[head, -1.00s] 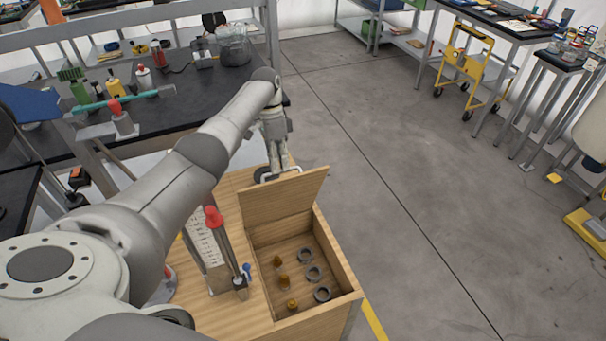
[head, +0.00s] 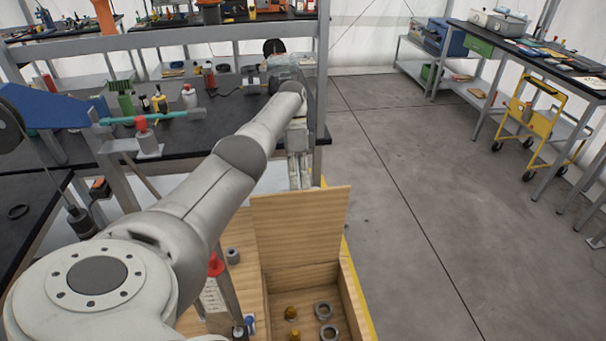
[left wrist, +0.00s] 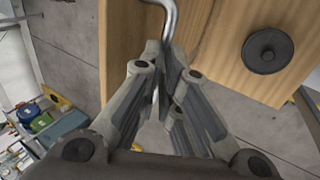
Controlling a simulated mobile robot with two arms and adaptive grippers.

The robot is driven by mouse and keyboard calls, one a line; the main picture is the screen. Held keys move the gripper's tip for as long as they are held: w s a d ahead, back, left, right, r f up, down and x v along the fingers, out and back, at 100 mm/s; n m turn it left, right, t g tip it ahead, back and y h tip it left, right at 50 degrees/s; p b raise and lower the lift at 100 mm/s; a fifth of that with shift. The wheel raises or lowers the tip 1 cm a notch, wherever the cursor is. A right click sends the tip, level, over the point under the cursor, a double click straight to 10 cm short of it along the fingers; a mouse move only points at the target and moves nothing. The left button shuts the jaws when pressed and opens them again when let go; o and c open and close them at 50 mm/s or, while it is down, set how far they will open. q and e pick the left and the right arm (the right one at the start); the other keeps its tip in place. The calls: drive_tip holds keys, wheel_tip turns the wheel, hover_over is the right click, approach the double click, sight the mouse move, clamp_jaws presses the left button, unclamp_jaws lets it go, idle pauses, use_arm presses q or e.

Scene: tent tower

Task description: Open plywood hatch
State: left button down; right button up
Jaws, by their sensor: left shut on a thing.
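The plywood hatch (head: 300,233) stands raised, close to upright, on the wooden box (head: 352,290) in the head view. My left gripper (head: 300,180) is at the far side of the hatch, its fingertips hidden behind the panel. In the left wrist view the left gripper (left wrist: 168,62) is shut on a bent metal handle (left wrist: 169,14) beside the plywood (left wrist: 215,45). Inside the open box are brass pieces (head: 291,313) and grey rings (head: 323,311). My right gripper is not in view.
A red-topped tool (head: 215,265) stands left of the opening, near a small grey cylinder (head: 233,256). A black workbench (head: 230,112) with bottles lies behind my arm. A yellow cart (head: 525,120) stands at the right. The floor (head: 400,190) between is clear.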

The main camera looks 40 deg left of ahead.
use_arm(q)
drive_tip(key=shift+s+d+f, duration=0.1)
drive_tip(key=shift+s+f, duration=0.15)
drive_tip(key=shift+f, duration=0.75)
drive_tip(key=c, duration=1.7)
unclamp_jaws()
drive_tip(key=shift+o, duration=0.9)
drive_tip(key=shift+w+a+f, duration=0.15)
drive_tip(key=shift+w+a, duration=0.05)
drive_tip(key=shift+a+r, duration=0.1)
drive_tip(key=shift+r, duration=0.1)
wheel_tip(320, 180, up, 11)
drive_tip(key=shift+w+f, duration=0.1)
